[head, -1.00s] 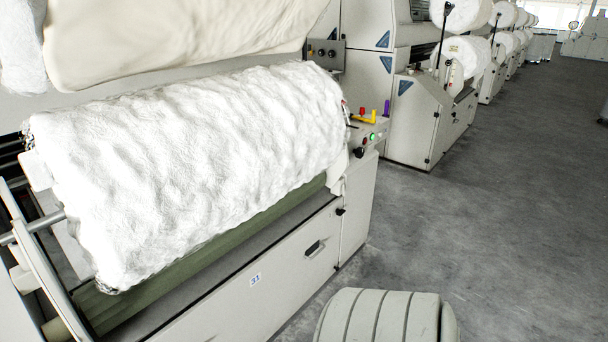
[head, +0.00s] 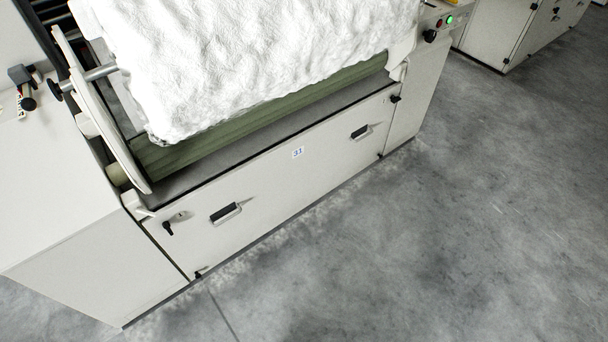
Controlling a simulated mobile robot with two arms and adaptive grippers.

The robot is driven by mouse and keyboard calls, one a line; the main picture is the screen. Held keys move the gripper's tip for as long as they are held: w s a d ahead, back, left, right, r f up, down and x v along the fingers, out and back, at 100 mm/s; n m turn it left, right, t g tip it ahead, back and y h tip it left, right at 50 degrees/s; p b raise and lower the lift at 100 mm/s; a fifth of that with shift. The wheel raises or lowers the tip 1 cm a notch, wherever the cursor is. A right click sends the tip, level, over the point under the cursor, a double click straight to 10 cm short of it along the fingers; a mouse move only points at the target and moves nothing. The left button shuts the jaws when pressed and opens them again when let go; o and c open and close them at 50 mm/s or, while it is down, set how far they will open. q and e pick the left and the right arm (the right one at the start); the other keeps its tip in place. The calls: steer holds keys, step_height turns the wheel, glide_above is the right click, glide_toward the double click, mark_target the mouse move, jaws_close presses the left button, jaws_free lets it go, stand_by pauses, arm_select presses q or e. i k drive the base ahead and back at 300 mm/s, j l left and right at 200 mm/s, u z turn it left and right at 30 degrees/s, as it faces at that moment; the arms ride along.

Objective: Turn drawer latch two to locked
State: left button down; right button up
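A long pale drawer front (head: 265,185) runs along the base of the machine, with a small label reading 31 (head: 298,152). A black latch handle (head: 167,228) sits near its left end beside a small keyhole-like plate. Another black latch (head: 395,98) is at its upper right end, and a small black fitting (head: 197,275) is at its lower left corner. I cannot tell which is latch two or read any locked mark. Two dark recessed pulls, the left pull (head: 225,212) and the right pull (head: 360,131), are on the front. Neither gripper is in view.
A control panel with a green light (head: 450,20) is at upper right. A side cabinet (head: 95,265) stands at left. The grey floor (head: 430,240) before the drawer is clear.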

mark_target(394, 100)
steer(key=i+l+z, duration=0.1)
steer(key=i+l, duration=0.2)
steer(key=l, duration=0.25)
steer(key=i+l+z, duration=0.1)
steer(key=i+l, duration=0.2)
steer(key=l, duration=0.2)
steer(key=i+l+z, duration=0.1)
steer(key=i+l, duration=0.25)
steer(key=l, duration=0.1)
